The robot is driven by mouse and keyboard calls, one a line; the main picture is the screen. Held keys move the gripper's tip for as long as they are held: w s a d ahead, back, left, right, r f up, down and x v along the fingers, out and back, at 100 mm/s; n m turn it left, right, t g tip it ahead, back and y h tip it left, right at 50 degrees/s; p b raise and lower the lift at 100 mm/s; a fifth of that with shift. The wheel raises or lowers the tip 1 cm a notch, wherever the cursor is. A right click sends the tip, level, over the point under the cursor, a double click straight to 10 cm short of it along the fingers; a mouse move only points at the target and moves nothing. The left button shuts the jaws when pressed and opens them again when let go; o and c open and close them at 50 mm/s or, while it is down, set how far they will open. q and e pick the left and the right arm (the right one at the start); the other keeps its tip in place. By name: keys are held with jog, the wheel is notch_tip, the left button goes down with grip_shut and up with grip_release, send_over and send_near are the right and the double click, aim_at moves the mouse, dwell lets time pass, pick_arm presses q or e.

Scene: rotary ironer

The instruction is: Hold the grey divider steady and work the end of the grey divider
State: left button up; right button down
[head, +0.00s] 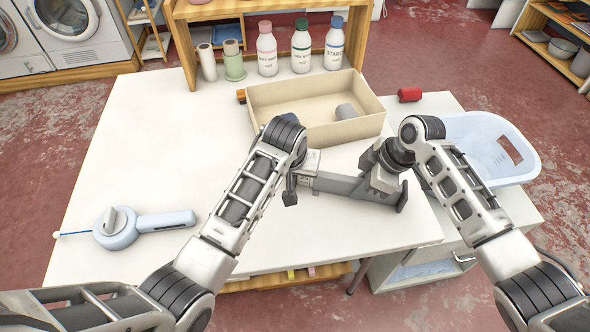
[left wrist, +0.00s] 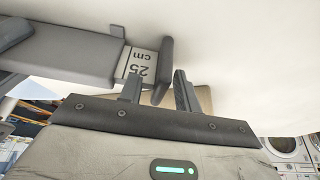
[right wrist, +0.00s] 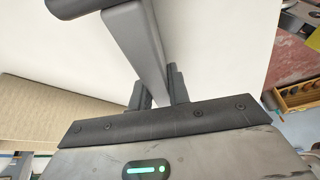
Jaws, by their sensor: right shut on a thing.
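The grey divider (head: 340,184) is a long bar with an end plate at each end, above the white table beside the tan box. My right gripper (head: 384,182) is shut on its bar near the right end; the bar passes between the fingers in the right wrist view (right wrist: 150,60). My left gripper (head: 297,186) is at the left end. In the left wrist view its fingers (left wrist: 157,92) stand apart, with the end plate (left wrist: 166,62) reaching between them and a gap visible on the right. A white label (left wrist: 141,66) reading "25 cm" shows on the divider by that plate.
The open tan box (head: 290,95) holds a small grey thing (head: 345,112). Three bottles (head: 301,48) stand behind it. A red roll (head: 409,95) and a blue basket (head: 520,165) are to the right. A pale blue handled tool (head: 118,230) lies left; the left tabletop is mostly clear.

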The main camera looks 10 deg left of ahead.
pick_arm(q)
notch_tip(320, 180, up, 10)
jog(key=shift+f, duration=0.2)
jog(key=c, duration=0.7)
jog(key=shift+w+a+f+n, duration=0.1)
jog(key=shift+a+f+n, duration=0.15)
jog(key=shift+a+n, duration=0.55)
grip_shut()
jog(key=a+r+n+g+h, duration=0.4)
jog(key=a+n, duration=0.5)
jog(key=n, duration=0.7)
jog(key=shift+n+g, duration=0.3)
jog(key=shift+g, duration=0.1)
jog(key=x, duration=1.1)
jog(key=shift+a+f, duration=0.1)
jog(key=shift+a, duration=0.05)
jog(key=d, duration=0.2)
jog(key=shift+d, duration=0.95)
